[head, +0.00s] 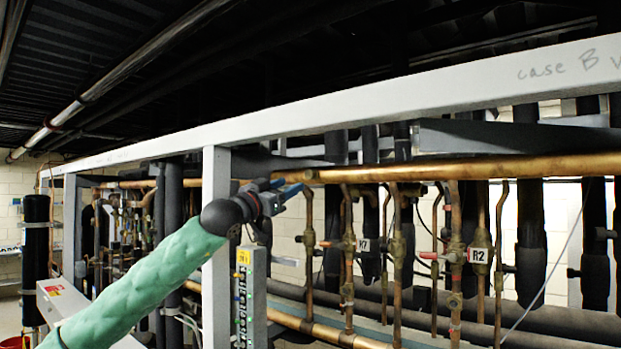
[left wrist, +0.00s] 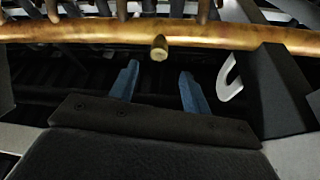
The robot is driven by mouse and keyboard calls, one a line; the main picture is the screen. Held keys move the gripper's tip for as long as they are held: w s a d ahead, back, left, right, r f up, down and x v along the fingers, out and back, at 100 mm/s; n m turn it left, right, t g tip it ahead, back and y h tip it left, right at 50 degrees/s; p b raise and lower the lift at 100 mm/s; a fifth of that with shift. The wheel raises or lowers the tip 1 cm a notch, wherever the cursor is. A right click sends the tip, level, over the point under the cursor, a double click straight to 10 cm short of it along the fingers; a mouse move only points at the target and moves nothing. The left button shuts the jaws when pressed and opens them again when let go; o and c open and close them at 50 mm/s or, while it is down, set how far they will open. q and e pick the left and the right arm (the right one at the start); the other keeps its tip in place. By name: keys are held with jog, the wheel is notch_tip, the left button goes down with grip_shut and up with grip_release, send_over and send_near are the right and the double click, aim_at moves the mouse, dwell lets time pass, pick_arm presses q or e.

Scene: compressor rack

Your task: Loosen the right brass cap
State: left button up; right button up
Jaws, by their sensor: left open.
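A copper-brown pipe (left wrist: 80,31) runs across the top of the left wrist view. One short brass cap (left wrist: 159,47) sticks out from it toward me, its pale round end facing the camera. I cannot tell from this view alone whether it is the right one. My left gripper (left wrist: 158,72) has its two blue fingers apart and empty, with the cap just beyond the tips and about midway between them. The cap is not clear there. My right gripper is not in view.
A grey frame beam (head: 400,97) and post (head: 216,250) stand close to my left arm. Vertical copper pipes with valves, tagged K7 and R2 (head: 479,256), stand to the right. A white hook-shaped piece (left wrist: 230,78) is right of the fingers in the wrist view.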

aim_at(308, 176)
pick_arm(q)
jog(key=p+x, duration=0.2)
jog(key=shift+w+d+r, duration=0.15)
jog(key=shift+d+r, duration=0.1)
jog(key=shift+r, duration=0.15)
jog(key=p+x, duration=0.2)
jog(key=x, duration=0.1)
jog(key=shift+w+d+f, duration=0.15)
jog(key=shift+w, duration=0.05)
jog(key=shift+w+d+r+p, duration=0.2)
jog(key=shift+p, duration=0.2)
jog(key=shift+w+d+f, duration=0.1)
jog(key=shift+w+d, duration=0.05)
jog(key=shift+w, duration=0.1)
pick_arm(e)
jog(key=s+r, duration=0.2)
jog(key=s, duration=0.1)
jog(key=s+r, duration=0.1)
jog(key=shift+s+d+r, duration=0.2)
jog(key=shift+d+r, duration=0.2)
pick_arm(q)
jog(key=shift+c, duration=0.2)
jog(key=c, duration=1)
jog(key=shift+o, duration=0.2)
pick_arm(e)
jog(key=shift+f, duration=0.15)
